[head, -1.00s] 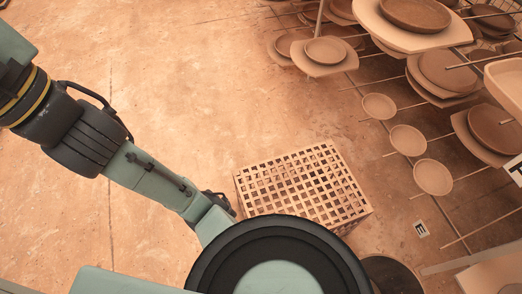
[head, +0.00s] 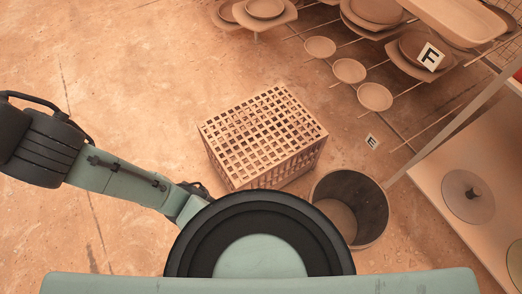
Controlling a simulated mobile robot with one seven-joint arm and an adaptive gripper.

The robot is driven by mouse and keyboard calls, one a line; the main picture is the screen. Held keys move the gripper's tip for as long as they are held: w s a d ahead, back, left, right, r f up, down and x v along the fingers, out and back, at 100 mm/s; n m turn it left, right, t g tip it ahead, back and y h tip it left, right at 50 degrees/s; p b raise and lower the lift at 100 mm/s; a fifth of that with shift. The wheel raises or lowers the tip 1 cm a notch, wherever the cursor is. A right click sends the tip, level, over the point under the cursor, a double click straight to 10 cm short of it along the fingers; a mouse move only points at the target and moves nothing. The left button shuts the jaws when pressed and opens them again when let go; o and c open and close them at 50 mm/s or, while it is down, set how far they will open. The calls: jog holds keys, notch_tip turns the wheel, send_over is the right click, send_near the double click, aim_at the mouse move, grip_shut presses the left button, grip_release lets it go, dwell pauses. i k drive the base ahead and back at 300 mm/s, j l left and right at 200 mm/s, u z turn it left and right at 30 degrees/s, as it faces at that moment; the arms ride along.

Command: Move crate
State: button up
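The crate (head: 264,134) is a light brown lattice box on the floor, in the middle of the head view. Its top is a square grid and its near side shows the same open slats. My arm runs in from the left and passes behind my own round dark-rimmed body part at the bottom. The arm's end and my gripper are hidden there, so I cannot see whether the gripper is open or shut. The lower near edge of the crate is close to that round part in the picture.
An open round bin (head: 348,207) stands just right of the crate. Racks with plates and small bowls (head: 349,70) on rods fill the upper right. A table (head: 461,190) with a glass lid (head: 467,196) is at the right. The floor left and behind the crate is clear.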

aim_at(311, 153)
jog(key=i+l+u, duration=0.15)
jog(key=u, duration=0.25)
jog(key=i+l+u, duration=0.15)
jog(key=u, duration=0.3)
